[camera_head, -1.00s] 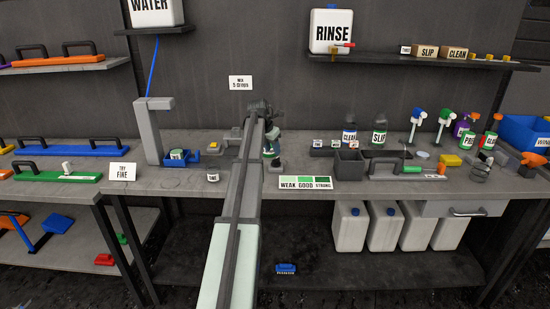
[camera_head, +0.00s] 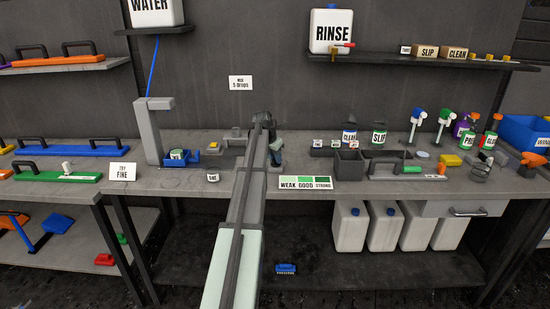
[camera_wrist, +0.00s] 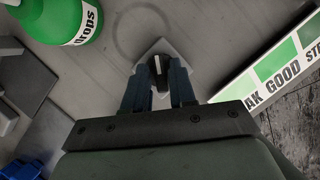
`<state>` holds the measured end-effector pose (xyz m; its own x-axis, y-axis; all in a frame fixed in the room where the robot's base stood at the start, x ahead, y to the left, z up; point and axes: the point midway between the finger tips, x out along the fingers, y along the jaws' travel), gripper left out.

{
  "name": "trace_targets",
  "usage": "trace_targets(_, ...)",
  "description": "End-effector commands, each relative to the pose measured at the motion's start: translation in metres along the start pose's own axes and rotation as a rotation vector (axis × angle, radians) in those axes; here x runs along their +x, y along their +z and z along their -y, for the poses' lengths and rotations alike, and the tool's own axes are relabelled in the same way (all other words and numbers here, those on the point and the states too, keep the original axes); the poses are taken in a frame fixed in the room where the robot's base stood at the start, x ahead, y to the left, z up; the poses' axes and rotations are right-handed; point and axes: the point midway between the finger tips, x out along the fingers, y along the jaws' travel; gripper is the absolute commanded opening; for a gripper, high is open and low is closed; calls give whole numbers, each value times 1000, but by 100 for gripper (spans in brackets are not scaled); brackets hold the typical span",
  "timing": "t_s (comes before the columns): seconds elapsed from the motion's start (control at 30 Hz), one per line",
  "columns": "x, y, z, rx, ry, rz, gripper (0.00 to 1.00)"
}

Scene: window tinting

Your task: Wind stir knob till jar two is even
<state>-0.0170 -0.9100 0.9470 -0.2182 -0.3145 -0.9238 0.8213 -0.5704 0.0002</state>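The knob (camera_wrist: 158,68) is black with a pale pointer line and sits on a light diamond-shaped plate (camera_wrist: 187,50) on the bench. My gripper (camera_wrist: 159,72) points down at it, with one dark finger on each side of the knob. The fingers are apart and very close to the knob; I cannot tell whether they press on it. In the head view my gripper (camera_head: 275,152) is low over the bench, behind the strength card, and the knob is hidden there. I cannot make out jar two or its mix in either view.
A green bottle labelled drops (camera_wrist: 72,18) stands at the upper left of the wrist view. The weak-good-strong card (camera_head: 305,182) lies at the bench's front edge, right of my gripper. A blue tray (camera_head: 181,158) is to the left, dark bins (camera_head: 350,165) to the right.

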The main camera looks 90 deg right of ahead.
Motion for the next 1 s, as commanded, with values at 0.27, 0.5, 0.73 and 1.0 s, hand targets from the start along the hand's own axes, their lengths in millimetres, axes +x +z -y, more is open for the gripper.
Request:
trace_targets(0.27,0,0,0,0,0,0,0)
trace_targets(0.5,0,0,0,1,-1,0,0)
trace_targets(0.73,0,0,-1,44,-18,0,0)
trace_targets(1.0,0,1,-3,207,-87,0,0)
